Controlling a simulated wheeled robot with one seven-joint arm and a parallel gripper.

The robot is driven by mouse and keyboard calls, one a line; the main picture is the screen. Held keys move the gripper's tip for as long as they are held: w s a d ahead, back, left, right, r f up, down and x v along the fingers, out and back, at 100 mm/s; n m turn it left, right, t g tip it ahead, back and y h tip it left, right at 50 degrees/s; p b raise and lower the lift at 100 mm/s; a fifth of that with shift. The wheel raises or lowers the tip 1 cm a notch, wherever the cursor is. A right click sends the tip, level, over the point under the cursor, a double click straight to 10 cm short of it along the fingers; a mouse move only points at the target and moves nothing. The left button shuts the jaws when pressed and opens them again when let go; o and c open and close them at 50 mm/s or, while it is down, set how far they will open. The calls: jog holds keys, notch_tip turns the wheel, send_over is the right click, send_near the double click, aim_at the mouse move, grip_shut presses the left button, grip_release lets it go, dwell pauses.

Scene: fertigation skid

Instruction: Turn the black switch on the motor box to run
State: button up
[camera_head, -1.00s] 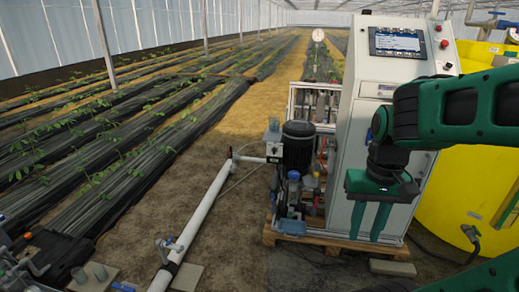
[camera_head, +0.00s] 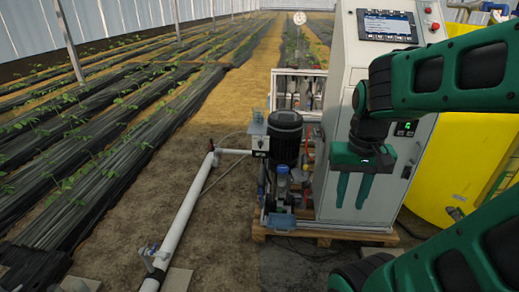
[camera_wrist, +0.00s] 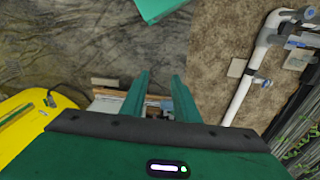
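The black motor (camera_head: 285,130) stands upright on the skid, left of the tall grey cabinet. A small grey box (camera_head: 259,143) sits on the motor's left side with dark marks on its front; the black switch is too small to tell apart or read its position. My gripper (camera_head: 352,205) points down in front of the cabinet, to the right of the motor and apart from it. Its two green fingers are spread with nothing between them. The wrist view also shows the open fingers (camera_wrist: 160,78) above the skid's edge; the motor box cannot be made out there.
The grey cabinet (camera_head: 375,95) carries a screen (camera_head: 388,25) and a red button (camera_head: 434,26). A yellow tank (camera_head: 455,165) stands at right. A white pipe (camera_head: 188,212) runs along the ground at left. A wooden pallet (camera_head: 325,234) lies under the skid. Bare ground lies in front.

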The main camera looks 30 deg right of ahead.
jog(key=w+d+f+m+t+h, duration=0.1)
jog(key=w+d+f+m+h, duration=0.15)
jog(key=w+d, duration=0.75)
jog(key=w+d+f+m+t+h, duration=0.1)
jog(key=w+d+f+h, duration=0.25)
jog(key=w, duration=1.25)
jog(key=w+d+f+m+t+h, duration=0.2)
jog(key=w+d+h, duration=0.3)
jog(key=w, duration=0.8)
jog(key=n+t+y, duration=0.2)
jog(key=n+t, duration=0.4)
jog(key=t, duration=0.5)
send_near(260, 144)
jog(key=x, duration=0.8)
jog(key=shift+w+f, duration=0.15)
grip_shut()
